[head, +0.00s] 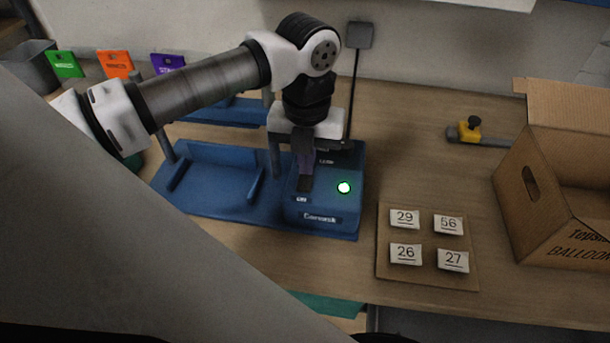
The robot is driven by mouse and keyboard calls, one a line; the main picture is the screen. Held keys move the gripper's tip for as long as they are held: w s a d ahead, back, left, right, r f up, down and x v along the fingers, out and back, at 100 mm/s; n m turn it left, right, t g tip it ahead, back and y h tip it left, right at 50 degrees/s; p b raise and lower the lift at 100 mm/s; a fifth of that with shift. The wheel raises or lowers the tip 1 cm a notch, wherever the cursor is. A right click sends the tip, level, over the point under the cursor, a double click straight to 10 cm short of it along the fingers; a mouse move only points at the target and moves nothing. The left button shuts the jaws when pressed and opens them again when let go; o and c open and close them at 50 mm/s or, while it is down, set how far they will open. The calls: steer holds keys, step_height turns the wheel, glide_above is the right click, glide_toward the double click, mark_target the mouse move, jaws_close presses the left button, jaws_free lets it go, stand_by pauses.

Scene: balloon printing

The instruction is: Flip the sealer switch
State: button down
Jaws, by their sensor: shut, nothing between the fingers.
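The blue sealer box (328,203) stands on the wooden table, with a lit green-white lamp (344,187) on its top and a label on its front. My gripper (305,184) points down over the left part of the box top, just behind the small "ON" marking (301,199). Its fingers are shut with nothing visible between them. The fingers hide the switch area, so I cannot tell the switch's position or whether the fingertips touch it.
A blue tray fixture (215,190) adjoins the box at left. A board (385,265) with numbered tags lies at right, beside an open cardboard box (545,185). A yellow clamp (470,129) sits behind. Green, orange and purple cards and a grey bin (36,68) stand far left.

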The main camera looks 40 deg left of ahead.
steer(key=shift+f+b, duration=0.45)
steer(key=shift+r, duration=0.15)
steer(key=shift+r+p, duration=1.8)
steer(key=shift+r, duration=1.6)
steer(key=shift+f, duration=0.1)
